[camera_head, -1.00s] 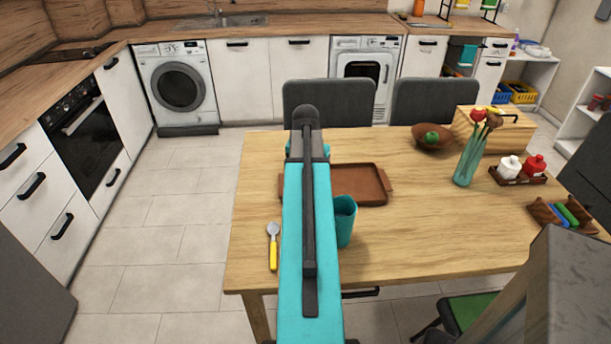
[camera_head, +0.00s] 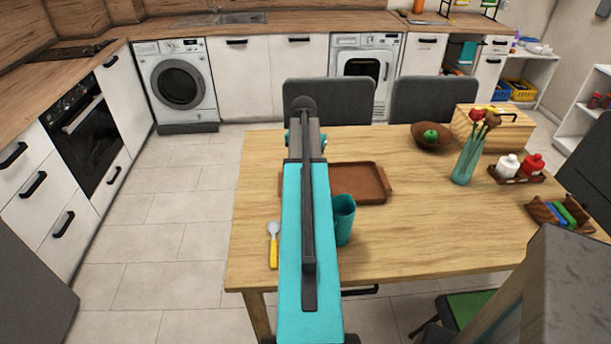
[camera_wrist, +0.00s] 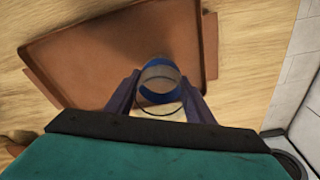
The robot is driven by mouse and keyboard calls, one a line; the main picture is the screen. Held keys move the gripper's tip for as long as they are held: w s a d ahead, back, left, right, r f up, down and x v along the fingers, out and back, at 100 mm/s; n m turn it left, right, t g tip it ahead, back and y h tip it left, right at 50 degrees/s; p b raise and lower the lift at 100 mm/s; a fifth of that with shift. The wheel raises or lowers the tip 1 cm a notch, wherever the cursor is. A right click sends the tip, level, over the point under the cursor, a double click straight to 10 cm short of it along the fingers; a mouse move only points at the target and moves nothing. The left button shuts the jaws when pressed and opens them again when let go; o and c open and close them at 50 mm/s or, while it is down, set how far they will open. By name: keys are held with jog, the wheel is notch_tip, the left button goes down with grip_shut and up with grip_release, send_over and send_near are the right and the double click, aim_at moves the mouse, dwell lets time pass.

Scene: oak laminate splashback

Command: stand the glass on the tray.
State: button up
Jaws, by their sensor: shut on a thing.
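The brown tray (camera_head: 345,184) lies flat on the wooden table, right of my arm in the head view. It fills the upper left of the wrist view (camera_wrist: 100,60). My gripper (camera_wrist: 160,92) is shut on the glass (camera_wrist: 160,73), a clear one with a blue band, held between its two dark fingers. In the wrist view the glass overlaps the tray's near edge, with pale table wood showing below it. Its height above the tray cannot be told. In the head view my arm hides the gripper and glass.
A yellow-handled spoon (camera_head: 273,246) lies left of my arm. A teal cup-like thing (camera_head: 343,222) shows close right of my arm. A brown bowl (camera_head: 432,140), a vase of flowers (camera_head: 468,160) and a condiment caddy (camera_head: 515,176) stand farther right. Mid-table is clear.

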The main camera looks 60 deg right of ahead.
jog(key=shift+f+p, duration=0.55)
jog(key=shift+f, duration=1.15)
jog(key=shift+f, duration=0.15)
jog(key=o, duration=1.3)
jog(key=shift+c, duration=0.2)
notch_tip(320, 180, up, 12)
jog(key=a+b, duration=0.1)
jog(key=shift+s+a+b, duration=0.2)
jog(key=shift+a+b, duration=0.2)
